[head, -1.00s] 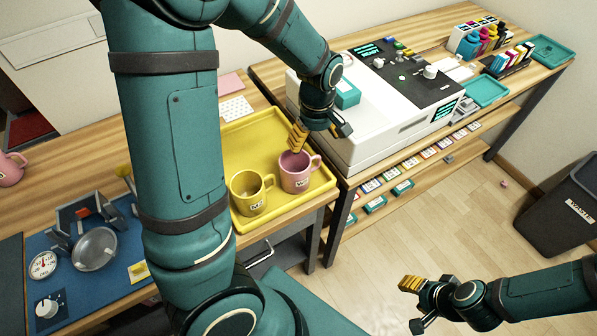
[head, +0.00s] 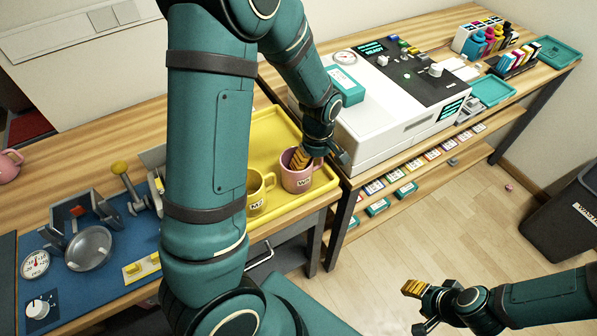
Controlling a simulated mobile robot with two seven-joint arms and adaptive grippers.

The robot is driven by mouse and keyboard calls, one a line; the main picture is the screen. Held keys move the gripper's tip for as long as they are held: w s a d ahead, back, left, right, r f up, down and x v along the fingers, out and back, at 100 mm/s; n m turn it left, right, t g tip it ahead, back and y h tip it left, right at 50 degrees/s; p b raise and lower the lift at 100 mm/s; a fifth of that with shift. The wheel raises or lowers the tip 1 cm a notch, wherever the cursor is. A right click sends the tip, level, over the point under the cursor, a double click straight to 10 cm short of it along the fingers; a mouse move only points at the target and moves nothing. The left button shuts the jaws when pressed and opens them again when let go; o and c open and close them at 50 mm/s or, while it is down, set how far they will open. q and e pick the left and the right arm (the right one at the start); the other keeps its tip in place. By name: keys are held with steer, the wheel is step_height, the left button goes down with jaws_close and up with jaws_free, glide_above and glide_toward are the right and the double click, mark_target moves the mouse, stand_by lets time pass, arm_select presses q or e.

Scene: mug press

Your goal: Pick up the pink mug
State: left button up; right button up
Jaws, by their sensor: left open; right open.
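The pink mug (head: 296,181) stands upright on the yellow tray (head: 268,130), near its front right corner, with its handle to the right. My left gripper (head: 322,160) is open right at the mug. Its yellow-padded finger overlaps the mug's mouth, and its other finger is over the handle side. I cannot tell whether either finger touches the mug. My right gripper (head: 419,308) is open and empty, low over the floor at the lower right. A second pink mug (head: 8,166) stands at the far left edge.
A yellow mug (head: 257,194) stands close to the pink mug's left, partly hidden by my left arm. The white press machine (head: 365,125) stands just right of the tray. A blue mat (head: 90,290) with a metal device lies at left.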

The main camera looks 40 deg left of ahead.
arm_select(q)
steer(key=shift+c, duration=0.3)
jaws_close()
steer(key=shift+r, duration=0.1)
